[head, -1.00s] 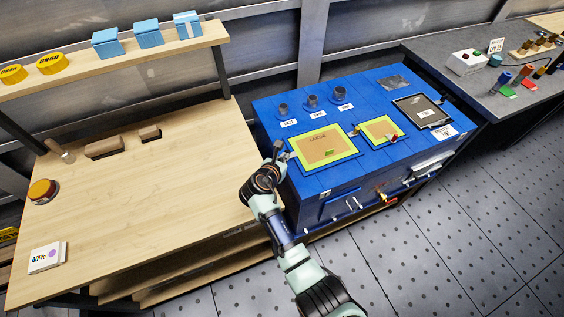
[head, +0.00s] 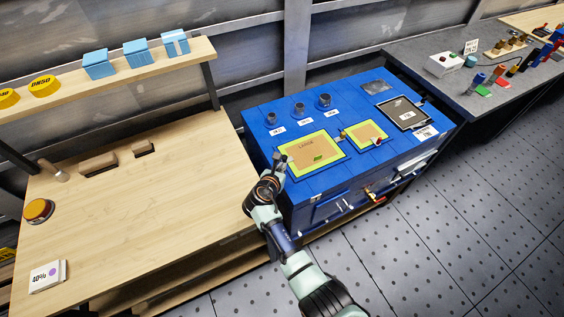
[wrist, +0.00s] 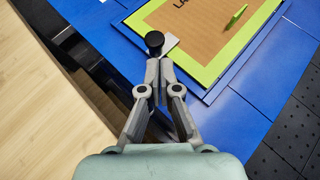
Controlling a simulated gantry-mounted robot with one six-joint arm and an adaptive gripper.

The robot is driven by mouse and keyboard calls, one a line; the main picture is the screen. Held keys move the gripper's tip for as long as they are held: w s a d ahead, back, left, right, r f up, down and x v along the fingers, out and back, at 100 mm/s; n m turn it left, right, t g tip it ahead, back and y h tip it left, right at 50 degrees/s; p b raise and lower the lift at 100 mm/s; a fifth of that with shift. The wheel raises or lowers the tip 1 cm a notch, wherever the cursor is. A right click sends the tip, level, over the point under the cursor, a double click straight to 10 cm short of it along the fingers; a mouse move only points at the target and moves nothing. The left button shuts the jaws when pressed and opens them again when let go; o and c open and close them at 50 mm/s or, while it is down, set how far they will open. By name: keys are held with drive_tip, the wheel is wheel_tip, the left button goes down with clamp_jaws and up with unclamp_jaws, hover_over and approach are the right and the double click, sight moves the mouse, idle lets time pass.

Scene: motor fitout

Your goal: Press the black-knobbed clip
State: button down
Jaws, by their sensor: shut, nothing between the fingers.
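The black-knobbed clip (wrist: 154,40) shows in the wrist view as a round black knob beside a small pale plate, at the corner of the large yellow-green-edged brown panel (wrist: 185,25). My gripper (wrist: 159,66) is shut and empty, with its fingertips just below the knob in that view. I cannot tell whether they touch it. In the head view my gripper (head: 278,160) is at the left edge of the blue cabinet (head: 345,185), by the near-left side of the large panel (head: 312,153). I cannot make out the clip clearly there.
A wooden bench (head: 150,205) stands left of the cabinet, with a dark gap between them in the wrist view. On the cabinet top are a smaller panel (head: 366,134), a dark-framed panel (head: 403,112) and dark round parts (head: 299,108). The perforated floor (head: 450,230) in front is clear.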

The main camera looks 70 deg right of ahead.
drive_tip(key=p+v, duration=0.1)
drive_tip(key=v, duration=0.3)
drive_tip(key=p+v, duration=0.1)
drive_tip(key=v, duration=0.2)
drive_tip(key=p+v, duration=0.1)
drive_tip(key=v, duration=0.3)
drive_tip(key=shift+a+f+p, duration=0.25)
drive_tip(key=shift+a+p, duration=0.15)
drive_tip(key=shift+a, duration=0.15)
drive_tip(key=w+a+r+m+t+y, duration=0.25)
drive_tip(key=w+a+r+m, duration=0.2)
drive_tip(key=a, duration=0.35)
drive_tip(key=w+a+r+m+t+y, duration=0.1)
drive_tip(key=w+a+r+m+t, duration=0.3)
drive_tip(key=a+r+m, duration=0.3)
drive_tip(key=s+a+r+m+t+y, duration=0.1)
drive_tip(key=a+r+m+t+y, duration=0.2)
drive_tip(key=a, duration=0.5)
drive_tip(key=s+a+r+m+t+y, duration=0.1)
drive_tip(key=a+r+y, duration=0.1)
drive_tip(key=a+r, duration=0.45)
drive_tip(key=s+a+r+m+t+y, duration=0.1)
drive_tip(key=a+r+m+t+y, duration=0.15)
drive_tip(key=a, duration=0.65)
wheel_tip(320, 180, up, 28)
drive_tip(key=y+p, duration=0.1)
drive_tip(key=p, duration=2.5)
drive_tip(key=shift+a+f+g, duration=0.2)
drive_tip(key=shift+a+g, duration=0.05)
drive_tip(key=shift+g, duration=0.05)
